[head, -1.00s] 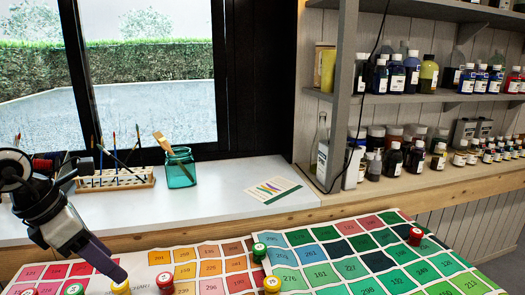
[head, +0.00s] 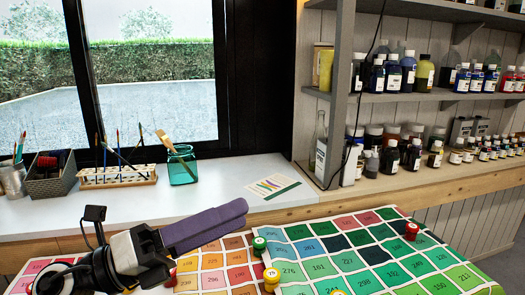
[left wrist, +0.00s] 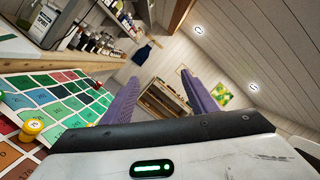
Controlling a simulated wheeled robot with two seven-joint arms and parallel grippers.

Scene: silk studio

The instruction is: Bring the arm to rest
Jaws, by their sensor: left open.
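My left arm comes in from the lower left of the head view. Its left gripper (head: 240,208) has purple fingers that point right and slightly up, above the colour chart cloth (head: 325,267). In the left wrist view the two purple fingers of the left gripper (left wrist: 160,100) stand wide apart with nothing between them, facing the far room. My right gripper is in neither view.
Behind are a white sill with a brush rack (head: 117,177), a teal jar (head: 182,168) and a card (head: 268,189). Bottle shelves (head: 430,98) stand right.

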